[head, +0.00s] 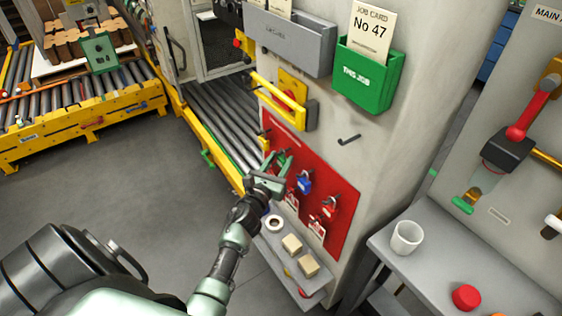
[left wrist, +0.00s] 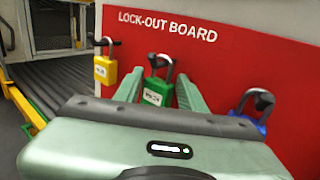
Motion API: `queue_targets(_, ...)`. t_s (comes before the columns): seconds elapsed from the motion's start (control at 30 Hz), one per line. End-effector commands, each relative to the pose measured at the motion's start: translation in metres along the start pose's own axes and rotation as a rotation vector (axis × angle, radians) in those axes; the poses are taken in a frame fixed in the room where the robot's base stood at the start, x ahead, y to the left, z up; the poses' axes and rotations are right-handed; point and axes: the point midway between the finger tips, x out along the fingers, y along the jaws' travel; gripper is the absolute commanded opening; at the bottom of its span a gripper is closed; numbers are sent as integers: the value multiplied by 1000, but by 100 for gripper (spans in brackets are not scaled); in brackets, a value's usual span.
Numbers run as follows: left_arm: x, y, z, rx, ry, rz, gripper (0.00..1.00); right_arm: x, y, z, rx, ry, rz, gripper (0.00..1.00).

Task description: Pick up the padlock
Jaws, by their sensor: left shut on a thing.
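The red lock-out board (head: 312,160) is on the side of a grey cabinet. It also fills much of the left wrist view (left wrist: 240,60). A green padlock (left wrist: 154,91) with a white label hangs there, its dark shackle around a black hook. My left gripper (head: 277,163) is at the board, its two pale green fingers on either side of the green padlock and shut on it. The gripper body hides the padlock's lower part in the left wrist view. A yellow padlock (left wrist: 105,70) hangs to the left and a blue padlock (left wrist: 252,116) to the right. My right gripper is not in view.
A red padlock (head: 329,207) hangs farther right, with tags below. A low shelf holds a tape roll (head: 274,223) and small blocks (head: 292,244). A yellow handle (head: 280,101) juts out above the board. A white cup (head: 406,237) stands on the right bench.

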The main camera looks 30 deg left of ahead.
Motion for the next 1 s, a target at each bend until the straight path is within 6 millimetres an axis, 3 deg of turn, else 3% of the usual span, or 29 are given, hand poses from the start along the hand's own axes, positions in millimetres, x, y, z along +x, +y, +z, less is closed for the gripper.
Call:
queue_targets(0.2, 0, 0, 18, 5, -3, -2, 0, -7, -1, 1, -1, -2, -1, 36)
queue_targets(0.27, -8, 6, 14, 4, 1, 1, 0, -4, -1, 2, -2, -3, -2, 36)
queue_targets(0.47, -41, 27, 12, 5, 1, 0, 0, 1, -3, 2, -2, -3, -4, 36)
queue_targets(0.8, -115, 75, 12, 3, 2, 1, 0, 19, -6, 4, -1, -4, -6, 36)
queue_targets(1.0, -141, 92, 14, 1, 0, 0, 0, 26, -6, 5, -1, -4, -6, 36)
